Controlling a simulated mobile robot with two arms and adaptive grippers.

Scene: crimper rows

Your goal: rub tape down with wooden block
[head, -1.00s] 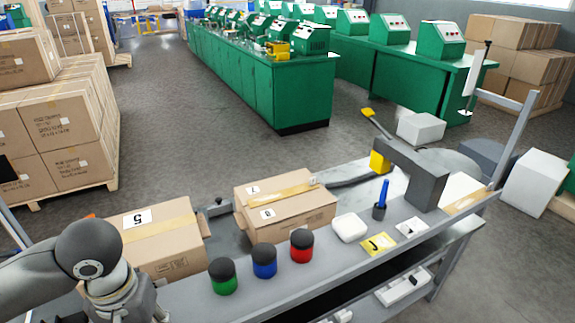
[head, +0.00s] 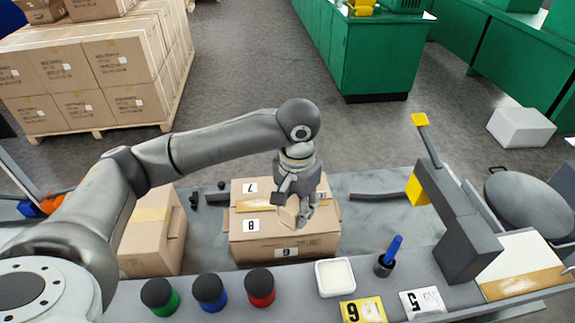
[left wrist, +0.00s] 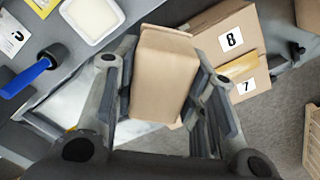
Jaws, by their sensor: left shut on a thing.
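A closed cardboard box (head: 265,248) with labels 7, 8 and one on its front sits on the grey bench in the head view. A tan tape strip (head: 255,205) runs across its top. My left gripper (head: 299,212) is above the right part of this box, shut on a tan wooden block (left wrist: 165,72) that fills the space between its fingers in the left wrist view. The box (left wrist: 228,30) and its tape (left wrist: 241,66) lie right of the block there. Whether the block touches the box top, I cannot tell. My right gripper is not in view.
Another taped box (head: 155,235) stands left. Green, blue and red jars (head: 260,288), a white tray (head: 335,277), a blue-handled tool (head: 392,250) and number cards (head: 362,310) line the near ledge. A dark grey tape-machine arm (head: 455,225) rises to the right.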

